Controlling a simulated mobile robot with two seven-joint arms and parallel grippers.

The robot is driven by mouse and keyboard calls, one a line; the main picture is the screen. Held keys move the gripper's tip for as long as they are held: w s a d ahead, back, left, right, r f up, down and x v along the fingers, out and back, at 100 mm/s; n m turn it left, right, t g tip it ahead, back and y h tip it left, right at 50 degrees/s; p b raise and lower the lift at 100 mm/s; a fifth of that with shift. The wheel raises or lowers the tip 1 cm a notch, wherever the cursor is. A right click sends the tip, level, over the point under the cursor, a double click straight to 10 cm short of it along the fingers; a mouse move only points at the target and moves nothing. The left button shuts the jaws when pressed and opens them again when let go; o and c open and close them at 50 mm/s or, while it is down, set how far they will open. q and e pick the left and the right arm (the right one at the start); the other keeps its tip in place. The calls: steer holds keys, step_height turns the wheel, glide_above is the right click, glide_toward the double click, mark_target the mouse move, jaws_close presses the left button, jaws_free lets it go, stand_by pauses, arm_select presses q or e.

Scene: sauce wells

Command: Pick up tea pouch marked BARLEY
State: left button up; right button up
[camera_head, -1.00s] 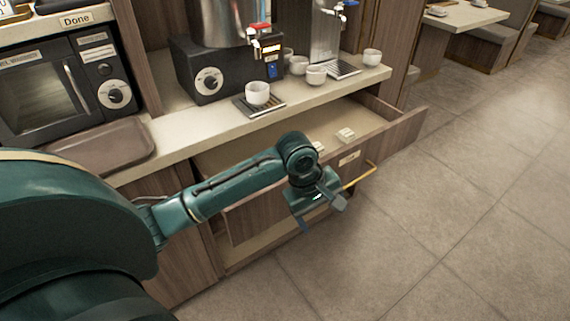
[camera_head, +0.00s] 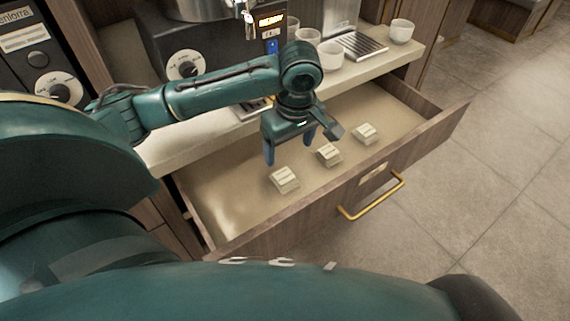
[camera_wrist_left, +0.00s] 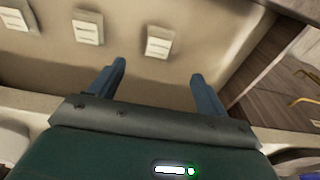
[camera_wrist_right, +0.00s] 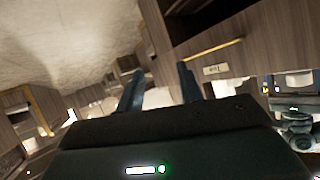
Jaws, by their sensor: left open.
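Three pale tea pouches lie in a row in the open drawer (camera_head: 225,195): a near-left pouch (camera_head: 284,179), a middle pouch (camera_head: 328,154) and a far-right pouch (camera_head: 365,133). Their print is too small to read, so I cannot tell which is marked BARLEY. My left gripper (camera_head: 289,150) is open and empty, above the drawer and close to the near-left and middle pouches. In the left wrist view the three pouches (camera_wrist_left: 159,42) lie beyond the open fingers (camera_wrist_left: 158,75). My right gripper (camera_wrist_right: 158,88) shows only in its own wrist view, fingers apart, with nothing between them.
The counter (camera_head: 180,140) edge runs behind the drawer. A drinks machine (camera_head: 205,40) and white cups (camera_head: 331,55) stand on it. The drawer front has a brass handle (camera_head: 372,197). The drawer's left floor is bare.

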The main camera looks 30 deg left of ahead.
arm_select(q)
steer(key=b, duration=0.2)
glide_above(286, 166)
steer(key=s+d, duration=0.2)
steer(key=s, duration=0.2)
steer(key=f, duration=0.7)
steer(key=shift+w+d+f, duration=0.2)
steer(key=shift+f, duration=0.1)
steer(key=shift+w+a+f+b, duration=0.1)
steer(key=shift+w+a+f, duration=0.1)
steer(key=shift+f, duration=0.65)
steer(key=shift+w+a+f+b, duration=0.1)
steer(key=shift+a+f, duration=0.1)
steer(key=shift+f, duration=0.7)
steer(key=shift+w+a+f+b, duration=0.1)
steer(key=shift+a+f, duration=0.1)
steer(key=shift+f, duration=0.65)
steer(key=c, duration=1.1)
